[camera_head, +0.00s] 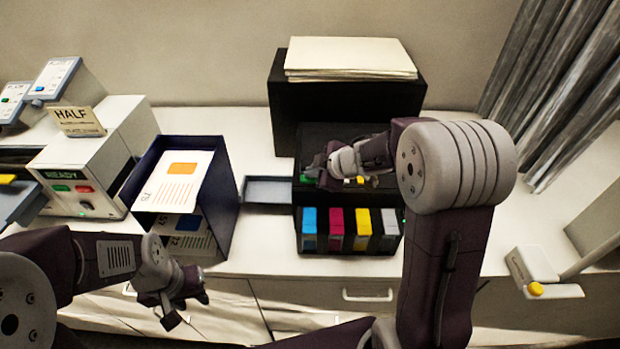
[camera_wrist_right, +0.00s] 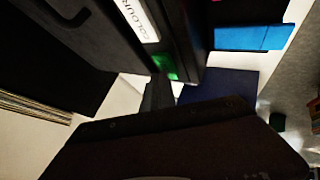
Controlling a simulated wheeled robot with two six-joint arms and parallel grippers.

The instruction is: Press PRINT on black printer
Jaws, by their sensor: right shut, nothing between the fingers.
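The black printer (camera_head: 348,110) stands at the centre of the counter with a paper stack (camera_head: 350,58) on top. Its front bay holds cyan, magenta, yellow and grey cartridges. A green button (camera_head: 306,179) shows at the left of its control panel; in the right wrist view the green patch (camera_wrist_right: 166,66) is beside a partly visible "COLOUR" label (camera_wrist_right: 138,18). My right gripper (camera_head: 312,172) is shut and empty over the panel's left side, its tip (camera_wrist_right: 158,92) close to the green button; I cannot tell whether they touch. My left gripper (camera_head: 186,306) is open and empty, low at the counter's front edge.
A dark blue bin (camera_head: 226,180) with printed sheets stands left of the printer, with a small grey tray (camera_head: 268,191) between. A white "READY" machine (camera_head: 85,165) with a "HALF" sign (camera_head: 78,120) is further left. A yellow-knobbed device (camera_head: 540,270) is at right.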

